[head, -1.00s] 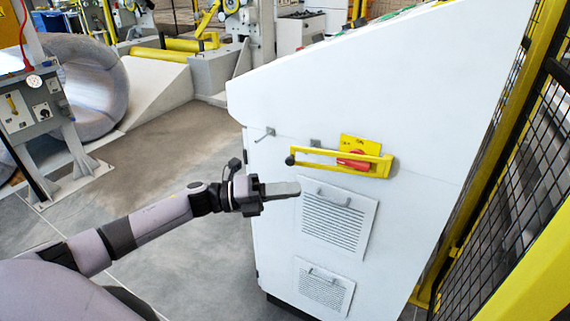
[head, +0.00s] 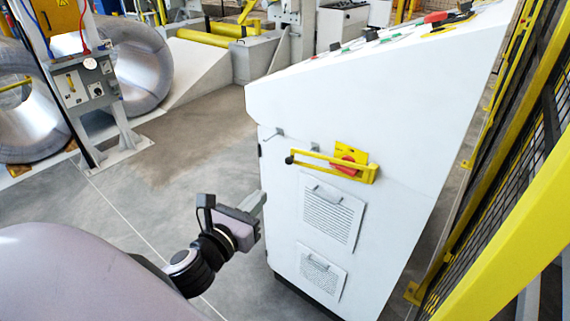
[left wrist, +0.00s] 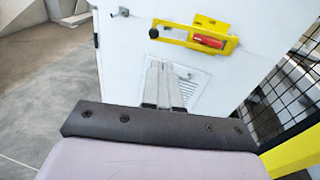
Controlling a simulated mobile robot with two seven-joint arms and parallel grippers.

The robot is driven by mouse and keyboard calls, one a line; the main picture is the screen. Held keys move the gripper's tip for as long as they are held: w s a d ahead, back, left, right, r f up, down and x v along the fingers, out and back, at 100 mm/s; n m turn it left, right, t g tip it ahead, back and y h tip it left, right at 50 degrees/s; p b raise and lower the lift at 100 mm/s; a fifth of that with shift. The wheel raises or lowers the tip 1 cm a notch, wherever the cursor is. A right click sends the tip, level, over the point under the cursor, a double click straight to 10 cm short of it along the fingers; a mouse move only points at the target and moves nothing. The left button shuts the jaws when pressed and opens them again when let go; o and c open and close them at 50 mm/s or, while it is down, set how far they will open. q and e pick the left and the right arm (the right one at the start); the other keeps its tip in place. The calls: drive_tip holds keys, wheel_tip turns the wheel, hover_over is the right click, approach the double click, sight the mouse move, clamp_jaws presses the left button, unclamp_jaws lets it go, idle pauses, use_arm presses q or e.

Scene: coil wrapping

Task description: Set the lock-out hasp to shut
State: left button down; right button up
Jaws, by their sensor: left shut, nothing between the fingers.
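The yellow lock-out hasp (head: 330,160) is a long bar with a black knob (head: 290,160) at its left end. It lies nearly level across the side of the white cabinet, in front of a red switch handle (head: 347,165) on a yellow plate (head: 351,152). In the left wrist view the hasp (left wrist: 195,36) is ahead of the fingers, with the knob at its left end. My left gripper (head: 260,200) is shut and empty, below and left of the knob, apart from the hasp. Its closed fingers (left wrist: 163,68) point toward the cabinet. My right gripper is not in view.
The white cabinet (head: 400,110) has two louvred vents (head: 330,210) under the hasp and a small hook (head: 274,134) to the left. A yellow-framed mesh fence (head: 510,170) stands close on the right. The floor (head: 150,190) left of the cabinet is clear.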

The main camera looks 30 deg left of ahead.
use_arm(q)
approach(287, 159)
drive_tip(key=shift+y, duration=0.3)
drive_tip(key=w, duration=0.6)
drive_tip(key=shift+w+a+f+p, duration=0.2)
drive_tip(key=shift+w+f+p, duration=0.15)
drive_tip(key=shift+w+p, duration=0.05)
drive_tip(key=shift+w+a+r+m+h+p, duration=0.2)
drive_tip(key=shift+w+m+h+p, duration=0.15)
drive_tip(key=shift+w+h, duration=0.2)
drive_tip(key=w, duration=0.1)
drive_tip(key=w+a, duration=0.1)
drive_tip(key=w, duration=0.2)
drive_tip(key=shift+w+a+b, duration=0.15)
drive_tip(key=shift+a+b, duration=0.15)
drive_tip(key=shift+b, duration=0.1)
